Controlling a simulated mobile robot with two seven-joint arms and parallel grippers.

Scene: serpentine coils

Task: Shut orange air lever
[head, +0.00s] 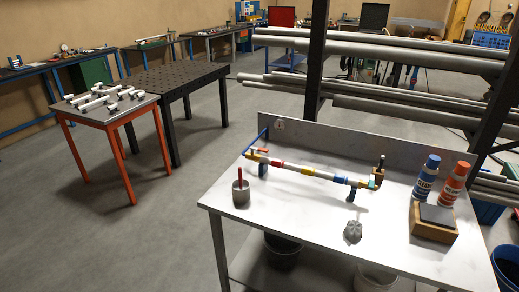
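A white workbench (303,228) stands in front of me with a low back panel. A pale pipe (300,170) with red, yellow and blue bands lies across it, raised on small blue supports. At the pipe's left end is a small orange piece (262,151) that looks like a lever, beside a blue hose or bar (255,140). It is too small to tell its exact angle. At the right end are a teal piece and a brown block with a dark upright part (379,171). Neither of my grippers is in view.
On the bench are a grey cup with a red stick (241,190), a crumpled grey rag (353,232), a blue bottle (426,178), an orange bottle (454,183) and a wooden box (433,230). A pipe rack (400,85) stands behind. The floor on the left is open.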

